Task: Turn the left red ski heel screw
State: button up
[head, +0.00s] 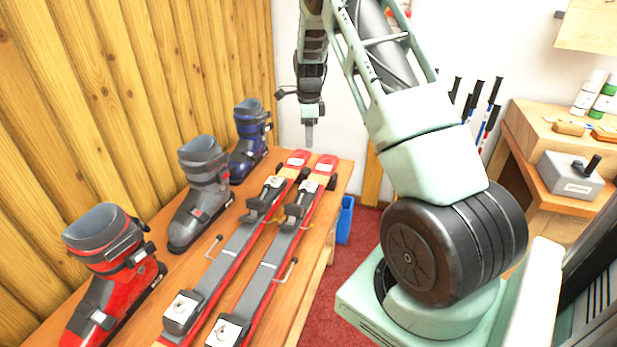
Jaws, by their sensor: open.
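Two red skis (262,262) lie side by side on the wooden bench, running from the near edge toward the far end. The left ski has a grey binding piece with a light plate (182,309) at its near end and a dark binding piece (266,196) farther along. The right ski has a similar near piece (228,331) and far piece (298,208). Screw heads are too small to make out. My gripper (309,140) points down above the far end of the bench, beyond the binding pieces and apart from the skis. Its fingers are seen edge-on, with nothing visible between them.
A red boot (107,270), a grey boot (201,190) and a blue boot (250,138) stand along the bench's left side by the plank wall. A blue bin (346,220) is on the red floor to the right. A wooden cabinet with a grey box (570,180) stands at the right.

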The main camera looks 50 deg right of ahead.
aim_at(308, 182)
notch_tip(308, 182, down, 16)
jog(key=p, duration=0.3)
jog(key=shift+a+f, duration=0.15)
jog(key=shift+f, duration=0.1)
jog(key=c, duration=1)
